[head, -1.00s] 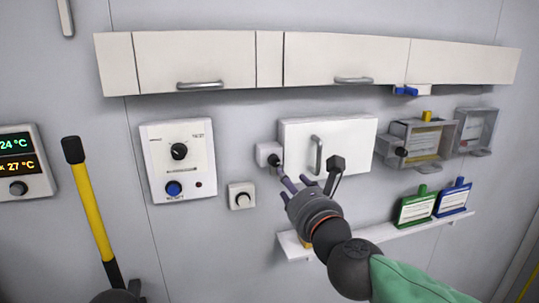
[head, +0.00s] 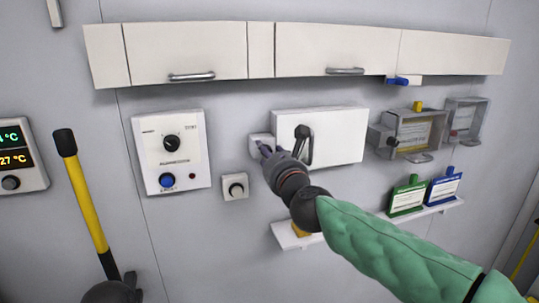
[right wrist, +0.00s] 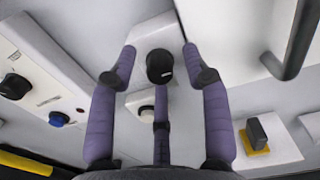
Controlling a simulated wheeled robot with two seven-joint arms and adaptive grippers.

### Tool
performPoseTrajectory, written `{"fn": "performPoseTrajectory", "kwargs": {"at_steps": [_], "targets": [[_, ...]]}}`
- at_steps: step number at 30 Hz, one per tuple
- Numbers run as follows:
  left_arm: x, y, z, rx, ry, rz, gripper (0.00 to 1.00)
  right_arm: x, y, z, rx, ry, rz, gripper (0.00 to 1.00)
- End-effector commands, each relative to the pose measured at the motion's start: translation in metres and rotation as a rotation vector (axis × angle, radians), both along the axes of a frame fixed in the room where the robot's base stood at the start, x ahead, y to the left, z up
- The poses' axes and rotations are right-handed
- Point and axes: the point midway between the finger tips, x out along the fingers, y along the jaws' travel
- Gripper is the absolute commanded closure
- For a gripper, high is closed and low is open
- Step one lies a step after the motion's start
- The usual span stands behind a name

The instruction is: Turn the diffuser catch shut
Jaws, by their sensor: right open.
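The catch is a black round knob (right wrist: 159,67) on a small white block (head: 256,139) beside the left edge of a white panel (head: 345,125). My right gripper (head: 264,150) is at this block and hides most of the knob in the head view. In the right wrist view my right gripper (right wrist: 160,60) is open, with one finger left of the knob, one right and a third below. Gaps show between the side fingers and the knob. I cannot tell how the knob is turned.
The panel's dark handle (right wrist: 297,40) is just right of my right gripper. A small box with a knob (head: 236,187) sits below left, and a control box (head: 170,150) farther left. Cabinets (head: 190,50) run above; a shelf (head: 285,237) is below. A yellow lever (head: 84,200) stands at left.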

Motion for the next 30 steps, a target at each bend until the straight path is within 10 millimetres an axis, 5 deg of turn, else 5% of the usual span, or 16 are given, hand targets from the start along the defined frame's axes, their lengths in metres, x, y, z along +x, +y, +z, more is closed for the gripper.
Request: {"fn": "performPoseTrajectory", "kwargs": {"at_steps": [8,13,30], "targets": [[0.0,0.0,0.0,0.0,0.0,0.0,1.0,0.0007,0.0002,0.0002,0.0,0.0,0.0,0.54],[0.0,0.0,0.0,0.0,0.0,0.0,1.0,0.0005,0.0003,0.0002,-0.001,0.0,0.0,1.0],[0.0,0.0,0.003,0.0,0.0,0.0,1.0,0.0003,0.0004,0.0009,-0.12,-0.04,0.0,1.0]]}}
